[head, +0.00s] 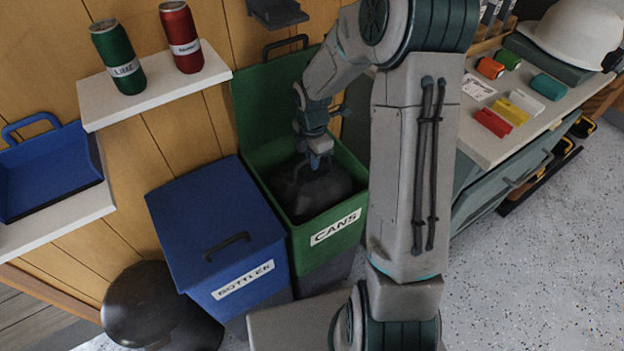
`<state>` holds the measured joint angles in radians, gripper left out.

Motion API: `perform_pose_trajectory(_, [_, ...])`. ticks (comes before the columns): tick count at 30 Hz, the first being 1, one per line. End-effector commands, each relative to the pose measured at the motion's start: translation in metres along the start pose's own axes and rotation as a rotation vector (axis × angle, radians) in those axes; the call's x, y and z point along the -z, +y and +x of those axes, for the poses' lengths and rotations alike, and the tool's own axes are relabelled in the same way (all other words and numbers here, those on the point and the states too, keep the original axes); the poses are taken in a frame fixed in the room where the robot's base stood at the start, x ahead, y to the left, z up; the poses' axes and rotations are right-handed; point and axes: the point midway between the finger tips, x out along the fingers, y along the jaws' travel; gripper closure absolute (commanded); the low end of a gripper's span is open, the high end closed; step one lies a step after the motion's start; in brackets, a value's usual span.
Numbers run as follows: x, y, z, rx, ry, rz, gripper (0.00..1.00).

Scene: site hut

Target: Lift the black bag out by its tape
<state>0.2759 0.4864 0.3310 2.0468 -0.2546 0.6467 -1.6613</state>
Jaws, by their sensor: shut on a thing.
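The black bag (317,194) sits inside the open green bin labelled CANS (336,229), below its rim. My gripper (316,165) reaches down into the bin from above and is shut at the top of the bag. The tape is too small and too covered by the fingers to make out clearly. The green lid (263,95) stands raised at the back of the bin.
A closed blue bin labelled BOTTLES (222,238) stands against the green bin's left side. A shelf (155,88) with a green can (118,57) and a red can (181,37) is above. A counter (486,140) with small coloured items is at right.

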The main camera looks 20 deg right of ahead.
Motion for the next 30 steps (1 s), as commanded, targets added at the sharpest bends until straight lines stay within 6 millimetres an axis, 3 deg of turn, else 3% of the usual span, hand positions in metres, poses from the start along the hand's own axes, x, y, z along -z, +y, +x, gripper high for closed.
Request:
perform_pose_trajectory(3, [0.0, 0.001, -0.015, -0.002, -0.001, 0.0, 1.0])
perform_pose_trajectory(30, [0.0, 0.0, -0.079, -0.001, -0.001, 0.0, 1.0])
